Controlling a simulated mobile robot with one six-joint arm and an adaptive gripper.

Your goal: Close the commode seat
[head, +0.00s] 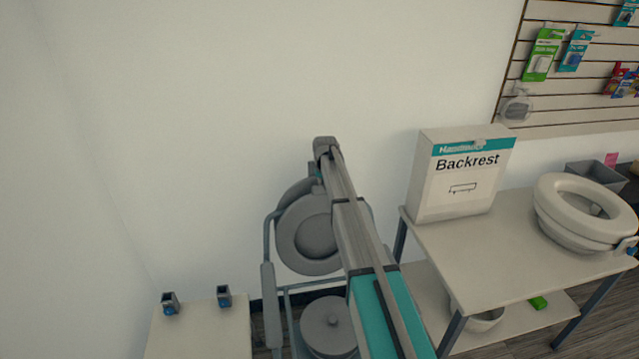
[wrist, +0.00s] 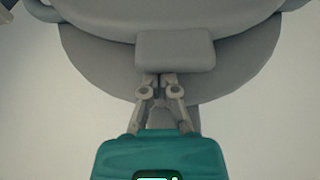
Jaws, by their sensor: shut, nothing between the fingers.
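The commode (head: 268,285) stands against the wall at centre, with its grey seat (head: 300,250) raised upright and partly covered by my arm. A round grey lidded pail (head: 325,318) sits low in the frame. In the wrist view, grey rounded commode parts (wrist: 100,60) fill the top, with a small grey block (wrist: 175,50) at their middle. My gripper (wrist: 160,80) is shut and empty, its tips at the block's lower edge; I cannot tell whether they touch. In the head view the fingers are hidden behind my arm.
A table (head: 475,260) at right holds a Backrest box (head: 460,175) and a raised toilet seat (head: 580,210). A low white stand (head: 200,330) with two small grey pieces is at left. The wall behind is bare; a slatted display hangs at upper right.

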